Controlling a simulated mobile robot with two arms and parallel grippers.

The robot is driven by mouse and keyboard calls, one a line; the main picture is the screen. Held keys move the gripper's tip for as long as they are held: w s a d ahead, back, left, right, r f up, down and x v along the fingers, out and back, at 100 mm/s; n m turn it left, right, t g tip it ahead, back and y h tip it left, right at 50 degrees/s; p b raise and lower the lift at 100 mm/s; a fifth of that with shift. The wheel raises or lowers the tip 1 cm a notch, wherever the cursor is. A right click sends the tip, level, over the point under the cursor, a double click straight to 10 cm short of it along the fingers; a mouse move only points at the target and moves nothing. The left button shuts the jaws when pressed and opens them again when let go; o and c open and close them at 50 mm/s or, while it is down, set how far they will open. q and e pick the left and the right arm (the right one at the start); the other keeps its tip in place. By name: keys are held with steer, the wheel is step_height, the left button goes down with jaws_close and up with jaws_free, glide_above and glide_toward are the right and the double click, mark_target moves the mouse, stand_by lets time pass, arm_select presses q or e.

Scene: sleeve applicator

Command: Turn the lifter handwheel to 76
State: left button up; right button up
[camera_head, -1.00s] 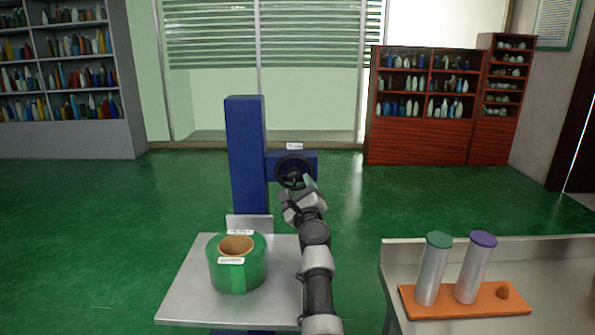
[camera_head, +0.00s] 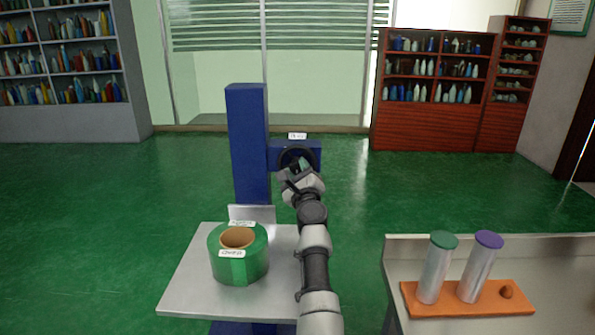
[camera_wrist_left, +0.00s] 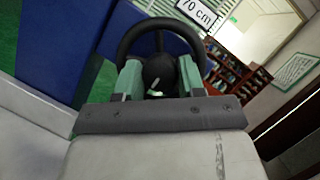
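The black handwheel (camera_head: 284,157) is mounted on the blue housing of the lifter column (camera_head: 248,145). In the left wrist view the handwheel (camera_wrist_left: 160,24) shows as a black ring with a dark round hub. My left gripper (camera_head: 299,166) is at the wheel and covers much of it in the head view. In the left wrist view my left gripper (camera_wrist_left: 160,76) has its two green-grey fingers apart, one on each side of the hub. I cannot tell whether they touch it. A label (camera_wrist_left: 195,11) above the wheel reads 70 cm. My right gripper is not in view.
The lifter's grey platform (camera_head: 185,290) carries a green roll (camera_head: 239,268) with a brown core. A grey table (camera_head: 400,258) at right holds an orange board (camera_head: 450,300) with two capped silver cylinders. Shelves stand along the back. Green floor between is clear.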

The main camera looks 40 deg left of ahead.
arm_select(q)
steer(key=c, duration=0.3)
steer(key=shift+c, duration=0.2)
